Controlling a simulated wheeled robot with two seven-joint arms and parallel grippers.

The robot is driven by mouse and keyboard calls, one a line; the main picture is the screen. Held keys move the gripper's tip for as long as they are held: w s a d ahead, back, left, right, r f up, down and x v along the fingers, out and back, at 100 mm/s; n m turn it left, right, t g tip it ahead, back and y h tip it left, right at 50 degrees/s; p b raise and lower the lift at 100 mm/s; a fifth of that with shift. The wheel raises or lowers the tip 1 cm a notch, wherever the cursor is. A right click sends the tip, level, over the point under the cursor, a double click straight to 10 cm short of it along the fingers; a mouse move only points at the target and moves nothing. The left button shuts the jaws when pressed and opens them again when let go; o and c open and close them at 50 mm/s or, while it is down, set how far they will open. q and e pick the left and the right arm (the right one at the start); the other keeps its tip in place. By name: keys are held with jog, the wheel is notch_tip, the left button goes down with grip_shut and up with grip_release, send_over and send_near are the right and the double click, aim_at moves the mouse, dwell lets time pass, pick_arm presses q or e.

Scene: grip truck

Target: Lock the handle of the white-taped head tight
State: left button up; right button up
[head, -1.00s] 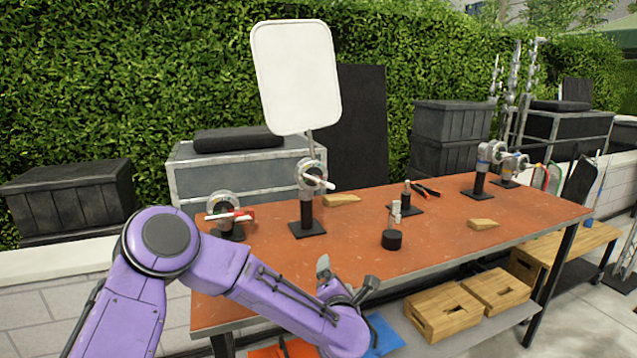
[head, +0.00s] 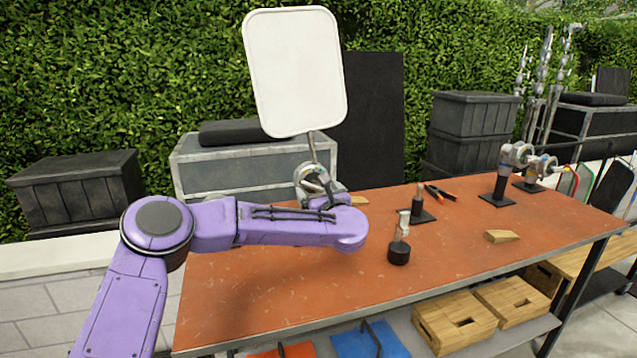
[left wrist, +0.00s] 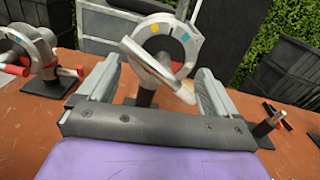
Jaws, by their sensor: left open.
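A round grey grip head (head: 304,178) with a pale handle carries the white board (head: 294,72) on a rod. In the left wrist view this head (left wrist: 186,38) has yellow and teal marks, and its pale handle (left wrist: 158,68) slants down to the right. My left gripper (left wrist: 153,88) is open, its fingers either side of the handle and the post below; I see no grip on the handle. In the head view my purple arm hides most of the gripper and the head's stand. My right gripper is not in view.
A red-handled head (left wrist: 38,55) stands close on the left. More heads (head: 512,155) stand at the far right. The table's front middle is clear.

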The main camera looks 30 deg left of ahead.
pick_arm(q)
jog(key=x, duration=0.2)
jog(key=shift+w+a+f, duration=0.1)
jog(key=shift+w, duration=0.25)
jog(key=shift+s, duration=0.1)
